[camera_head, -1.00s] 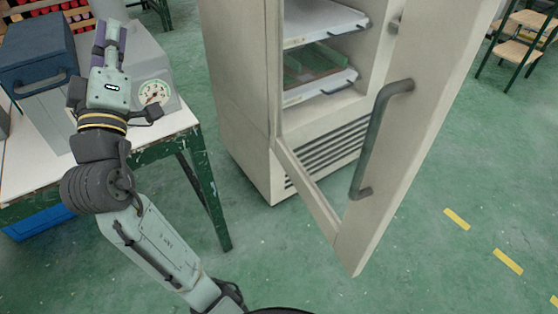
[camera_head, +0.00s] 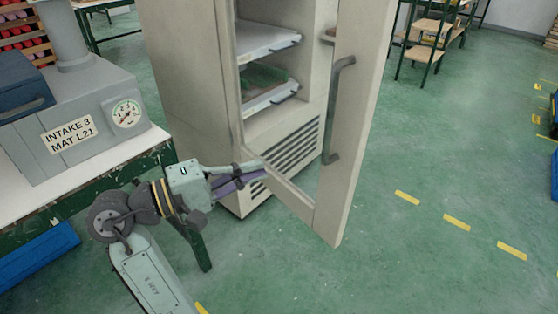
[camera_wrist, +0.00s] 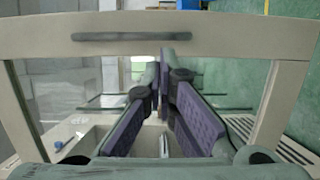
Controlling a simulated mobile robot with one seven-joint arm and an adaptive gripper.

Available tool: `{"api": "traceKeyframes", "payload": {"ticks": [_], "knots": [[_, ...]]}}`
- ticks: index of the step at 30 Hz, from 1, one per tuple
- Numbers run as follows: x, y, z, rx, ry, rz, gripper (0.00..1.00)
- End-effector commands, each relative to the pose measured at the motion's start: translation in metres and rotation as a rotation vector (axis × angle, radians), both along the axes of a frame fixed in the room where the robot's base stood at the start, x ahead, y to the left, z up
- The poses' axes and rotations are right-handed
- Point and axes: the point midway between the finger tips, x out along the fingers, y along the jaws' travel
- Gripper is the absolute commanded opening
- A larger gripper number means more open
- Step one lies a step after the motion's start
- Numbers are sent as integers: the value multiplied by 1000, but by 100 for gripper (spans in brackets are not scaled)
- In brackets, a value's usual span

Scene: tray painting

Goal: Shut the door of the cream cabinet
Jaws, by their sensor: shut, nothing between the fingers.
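The cream cabinet (camera_head: 185,90) stands upright in the middle of the head view. Its framed door (camera_head: 355,150) stands wide open toward me, and shelves show through it. A grey bar handle (camera_head: 338,110) is on the door's free side; it also shows across the top of the wrist view (camera_wrist: 130,36). My gripper (camera_head: 264,172) is shut and empty, low beside the hinge-side part of the door. In the wrist view my purple-padded fingers (camera_wrist: 168,75) point toward the door panel. I cannot tell whether they touch it.
A table with a grey machine (camera_head: 80,120) and a blue-grey box (camera_head: 20,85) stands at the left. A blue bin (camera_head: 38,255) is under it. Green floor with yellow dashes (camera_head: 456,221) is free right of the door. Stools (camera_head: 432,45) stand further back.

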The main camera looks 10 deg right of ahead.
Motion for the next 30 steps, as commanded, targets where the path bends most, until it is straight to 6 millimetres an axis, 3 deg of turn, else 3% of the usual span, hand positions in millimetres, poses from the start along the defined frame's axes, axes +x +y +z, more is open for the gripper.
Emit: {"api": "traceKeyframes", "payload": {"ticks": [12, 18, 30], "knots": [[23, -81, 2, 0, -1, -2, 0], [33, -111, 1, 1, -2, 1, 0], [38, -126, 0, 0, -4, 4, 0]]}}
